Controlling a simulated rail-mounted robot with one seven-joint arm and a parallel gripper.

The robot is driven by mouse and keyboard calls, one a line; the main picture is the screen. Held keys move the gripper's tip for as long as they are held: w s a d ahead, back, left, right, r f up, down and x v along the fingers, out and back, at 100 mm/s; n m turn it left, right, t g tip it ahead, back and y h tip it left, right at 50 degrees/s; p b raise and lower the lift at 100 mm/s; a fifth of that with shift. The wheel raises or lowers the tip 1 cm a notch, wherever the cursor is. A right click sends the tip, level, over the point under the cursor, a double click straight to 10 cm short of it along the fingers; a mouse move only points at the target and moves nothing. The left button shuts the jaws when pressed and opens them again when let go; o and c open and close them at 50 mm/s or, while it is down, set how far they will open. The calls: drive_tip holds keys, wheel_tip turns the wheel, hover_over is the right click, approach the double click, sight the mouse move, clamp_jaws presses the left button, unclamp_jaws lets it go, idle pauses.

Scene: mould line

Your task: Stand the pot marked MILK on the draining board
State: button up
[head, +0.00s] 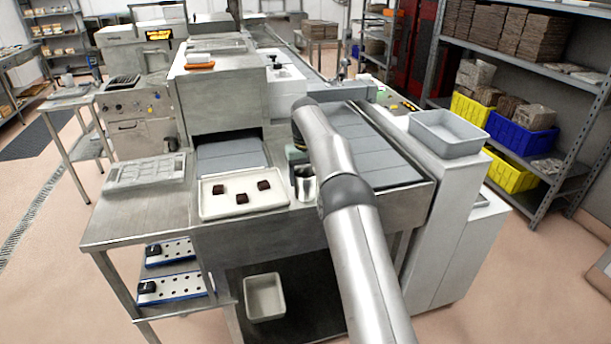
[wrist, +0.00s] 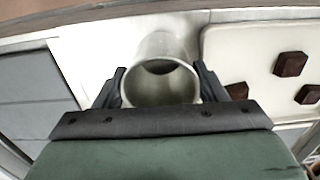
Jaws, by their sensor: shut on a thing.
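A metal pot (head: 306,188) stands upright at the front of the machine, just right of the white tray. My gripper (head: 301,168) is on it, and my arm covers part of the view there. In the wrist view my gripper (wrist: 162,82) has one finger on each side of the pot (wrist: 160,88), shut on it. I see its open round mouth, and no marking is readable. A flat grey ribbed panel (head: 145,173) lies on the left table; I cannot tell whether it is the draining board.
The white tray (head: 215,211) holds three dark pieces beside the pot. A grey bin (head: 448,138) stands on the cabinet at right. An empty tray (head: 264,300) and perforated blue-edged boards (head: 172,288) are below. The left table's front (head: 125,218) is bare.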

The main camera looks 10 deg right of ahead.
drive_tip(key=o, duration=1.1)
drive_tip(key=s+r, duration=0.7)
drive_tip(key=r, duration=0.6)
drive_tip(key=shift+m+t, duration=0.5)
drive_tip(key=shift+t, duration=0.1)
drive_tip(key=s, duration=1)
drive_tip(key=s+d, duration=0.1)
drive_tip(key=s, duration=1.9)
drive_tip(key=shift+s+d+f, duration=0.15)
drive_tip(key=shift+s+f, duration=0.1)
drive_tip(key=shift+f, duration=0.15)
drive_tip(key=s+f, duration=0.2)
drive_tip(key=s, duration=0.2)
drive_tip(key=s+f, duration=0.2)
drive_tip(key=s, duration=0.2)
drive_tip(key=s+f, duration=0.2)
drive_tip(key=s, duration=0.2)
drive_tip(key=shift+f, duration=0.35)
